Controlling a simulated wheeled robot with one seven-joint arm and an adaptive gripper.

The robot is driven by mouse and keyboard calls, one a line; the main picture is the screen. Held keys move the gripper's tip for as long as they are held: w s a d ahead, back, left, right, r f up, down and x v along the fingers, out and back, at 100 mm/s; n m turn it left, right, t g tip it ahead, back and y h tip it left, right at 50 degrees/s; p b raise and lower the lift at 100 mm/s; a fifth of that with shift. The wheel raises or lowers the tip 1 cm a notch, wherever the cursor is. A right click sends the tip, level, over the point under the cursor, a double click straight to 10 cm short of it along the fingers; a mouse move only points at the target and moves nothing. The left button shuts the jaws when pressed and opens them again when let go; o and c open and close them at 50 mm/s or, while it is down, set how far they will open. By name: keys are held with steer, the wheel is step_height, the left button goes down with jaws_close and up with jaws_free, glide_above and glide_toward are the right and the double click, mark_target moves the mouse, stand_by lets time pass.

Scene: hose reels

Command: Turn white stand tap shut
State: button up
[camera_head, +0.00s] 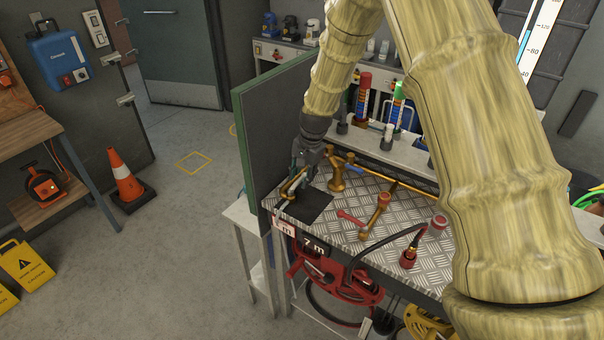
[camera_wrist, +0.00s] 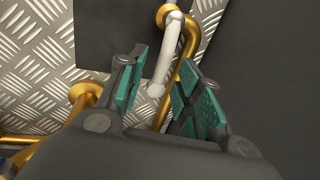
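The white tap's lever (camera_wrist: 165,55) is a pale, bent bar on a brass stand pipe (camera_wrist: 188,60). In the wrist view my gripper (camera_wrist: 165,88) is open, with a teal-padded finger on either side of the lever's free end. I see gaps between the pads and the lever, so it is not clamped. In the head view my gripper (camera_head: 298,176) points down over the dark square mat (camera_head: 310,207) at the bench's left end. The brass tap there is largely hidden by my fingers.
The tread-plate bench (camera_head: 395,228) also carries a brass tap with a red lever (camera_head: 350,217) and one with a blue lever (camera_head: 354,168). A green-edged panel (camera_head: 262,130) stands close on my gripper's left. A red hose reel (camera_head: 340,285) hangs below.

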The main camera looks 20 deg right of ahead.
steer(key=shift+c, duration=0.2)
jaws_close()
